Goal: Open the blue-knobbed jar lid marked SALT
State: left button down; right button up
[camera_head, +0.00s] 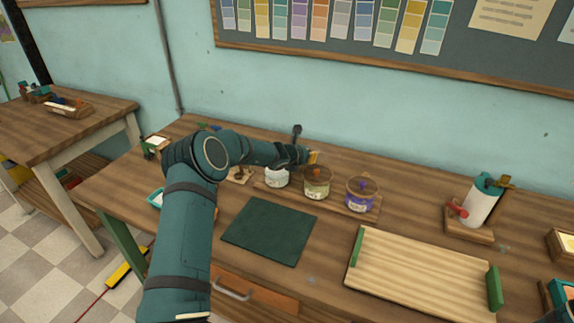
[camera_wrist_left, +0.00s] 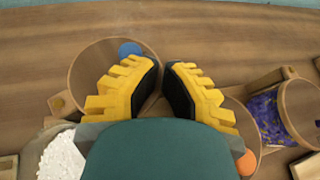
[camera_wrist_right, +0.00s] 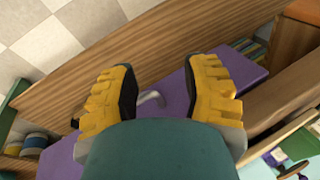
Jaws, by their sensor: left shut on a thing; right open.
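Three jars stand in a row on a wooden board in the head view: a white one (camera_head: 277,178), a pale green one with an orange knob (camera_head: 317,183) and a purple one (camera_head: 362,193). The labels are too small to read. My left gripper (camera_head: 313,157) is over the row by the white jar. In the left wrist view, the round wooden lid with the blue knob (camera_wrist_left: 130,48) lies at my left gripper (camera_wrist_left: 161,68), which is shut on its edge. White grains (camera_wrist_left: 62,160) show below-left of the lid. My right gripper (camera_wrist_right: 158,75) is open and empty.
A dark green mat (camera_head: 268,231) and a wooden tray with green ends (camera_head: 425,275) lie in front. A white cylinder with a teal top (camera_head: 482,203) stands right. A purple surface (camera_wrist_right: 173,88) and the wooden table edge lie under my right gripper.

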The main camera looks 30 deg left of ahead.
pick_arm(q)
jog(key=shift+a, duration=0.1)
dwell(0.6)
jog(key=shift+s+a, duration=0.35)
jog(key=shift+a, duration=0.25)
